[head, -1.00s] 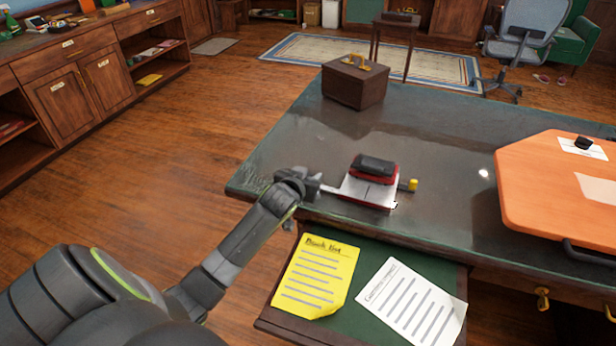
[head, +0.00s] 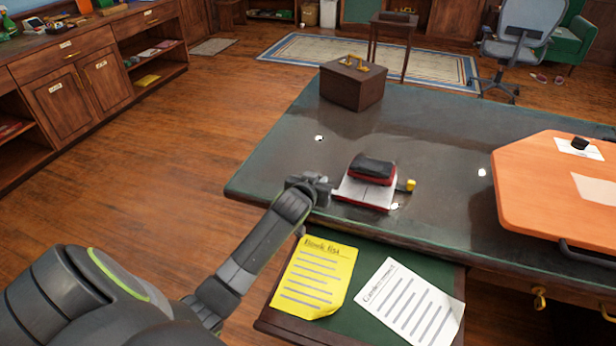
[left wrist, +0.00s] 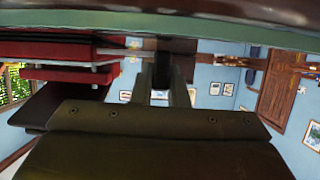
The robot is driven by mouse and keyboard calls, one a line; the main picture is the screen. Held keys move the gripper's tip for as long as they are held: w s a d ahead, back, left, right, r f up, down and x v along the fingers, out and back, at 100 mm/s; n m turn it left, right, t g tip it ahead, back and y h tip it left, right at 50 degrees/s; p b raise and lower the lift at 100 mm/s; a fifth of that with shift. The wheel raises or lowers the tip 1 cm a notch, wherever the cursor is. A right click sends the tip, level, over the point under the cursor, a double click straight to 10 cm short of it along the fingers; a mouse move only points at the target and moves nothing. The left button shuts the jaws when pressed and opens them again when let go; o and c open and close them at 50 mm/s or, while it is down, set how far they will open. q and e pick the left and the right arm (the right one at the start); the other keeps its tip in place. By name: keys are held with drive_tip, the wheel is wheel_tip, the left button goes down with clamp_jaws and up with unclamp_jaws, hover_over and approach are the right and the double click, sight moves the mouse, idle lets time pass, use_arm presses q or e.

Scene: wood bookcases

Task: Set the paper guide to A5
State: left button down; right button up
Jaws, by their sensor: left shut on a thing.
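The hole punch (head: 372,170) stands on the dark desk, with a black top, a red body and a pale base plate (head: 364,193). A yellow knob (head: 411,185) sticks out at its right. My left gripper (head: 325,187) is at the punch's left side, at the desk's front edge. It is shut on a small dark piece, apparently the end of the paper guide (left wrist: 172,48); the fingers hide most of it. The punch's red and dark layers (left wrist: 70,73) fill the left of the left wrist view. I cannot read any size marks. My right gripper is not in view.
A yellow note (head: 312,278) and a white sheet (head: 408,303) lie in the open drawer below. A brown box (head: 352,88) stands at the back of the desk. An orange board (head: 550,195) lies at the right. The desk's middle is clear.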

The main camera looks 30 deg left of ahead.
use_arm(q)
drive_tip(key=shift+w+d, duration=0.15)
drive_tip(key=shift+d, duration=0.6)
drive_tip(key=c, duration=1.4)
unclamp_jaws()
drive_tip(key=shift+w+d, duration=0.1)
drive_tip(key=shift+s+r, duration=0.25)
drive_tip(key=shift+s, duration=0.35)
drive_tip(key=p+v, duration=0.1)
drive_tip(key=v, duration=1.5)
drive_tip(key=shift+d, duration=0.1)
